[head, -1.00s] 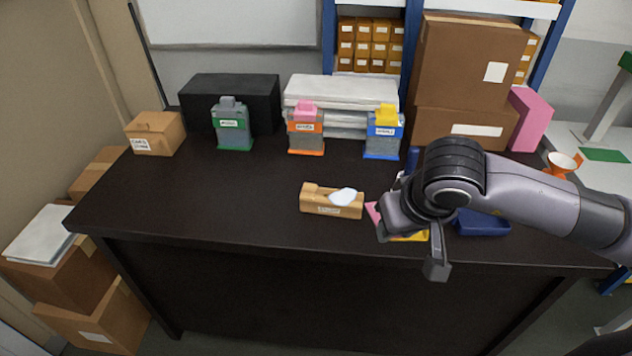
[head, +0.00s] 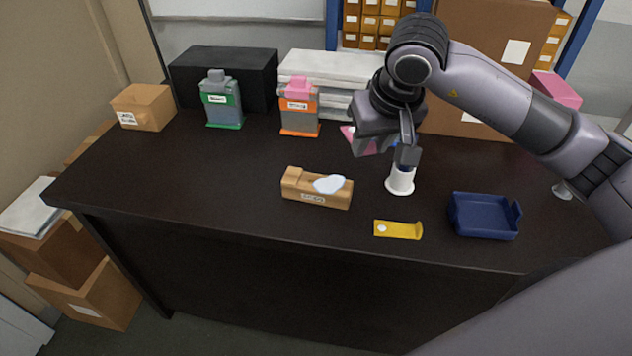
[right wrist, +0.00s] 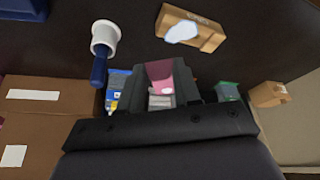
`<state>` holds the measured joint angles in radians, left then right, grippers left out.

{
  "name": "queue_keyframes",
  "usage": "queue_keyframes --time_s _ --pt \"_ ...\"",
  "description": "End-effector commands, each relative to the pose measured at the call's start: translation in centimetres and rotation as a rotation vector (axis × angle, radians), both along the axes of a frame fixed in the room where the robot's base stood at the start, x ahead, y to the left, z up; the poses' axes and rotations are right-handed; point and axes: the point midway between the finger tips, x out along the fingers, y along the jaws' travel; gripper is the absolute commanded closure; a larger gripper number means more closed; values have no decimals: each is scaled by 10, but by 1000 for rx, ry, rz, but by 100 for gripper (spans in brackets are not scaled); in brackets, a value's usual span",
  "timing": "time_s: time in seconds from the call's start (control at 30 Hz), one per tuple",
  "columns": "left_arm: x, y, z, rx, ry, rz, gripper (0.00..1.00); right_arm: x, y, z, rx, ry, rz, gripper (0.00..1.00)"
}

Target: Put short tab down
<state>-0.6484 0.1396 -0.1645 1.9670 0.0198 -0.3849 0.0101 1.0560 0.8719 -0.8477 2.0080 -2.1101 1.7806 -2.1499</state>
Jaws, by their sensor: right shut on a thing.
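A pink tab (head: 348,132) is held in my right gripper (head: 366,142), above the table; it also shows between the fingers in the right wrist view (right wrist: 160,72). The fingers hide part of it. A flat yellow tab (head: 400,230) with a raised end and a pale round spot lies on the table near the front edge. I cannot tell from its look alone which is called short. My left gripper is not in view.
A wooden block with a white patch (head: 316,197), a white round holder (head: 400,183) with a blue handle, and a blue tray (head: 485,215) stand on the dark table. Green (head: 221,100) and orange (head: 299,108) stations stand behind. The table's left part is clear.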

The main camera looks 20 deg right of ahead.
Motion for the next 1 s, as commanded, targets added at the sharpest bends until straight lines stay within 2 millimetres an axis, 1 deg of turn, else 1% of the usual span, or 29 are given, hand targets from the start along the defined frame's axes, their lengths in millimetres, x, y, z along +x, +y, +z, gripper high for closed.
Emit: queue_keyframes --time_s 0.03,0.1,0.23,0.3,0.37,0.47,0.73,0.9,1.0 --pt "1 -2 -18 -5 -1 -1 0 7 -12 0 3 -7 -27 98" --pt "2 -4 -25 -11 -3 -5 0 12 -26 12 3 -8 -49 98" --pt "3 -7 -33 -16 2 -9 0 15 -44 29 1 -6 -72 98" --pt "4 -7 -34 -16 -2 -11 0 15 -49 34 0 -5 -77 98" --pt "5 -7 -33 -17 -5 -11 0 15 -51 33 -1 -3 -79 98" --pt "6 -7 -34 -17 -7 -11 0 14 -52 20 -2 1 -78 98" --pt "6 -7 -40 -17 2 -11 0 13 -52 -44 -1 3 -79 98" --pt "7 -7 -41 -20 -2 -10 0 13 -51 -83 0 2 -79 98" --pt "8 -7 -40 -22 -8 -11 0 14 -51 -103 0 1 -79 98"
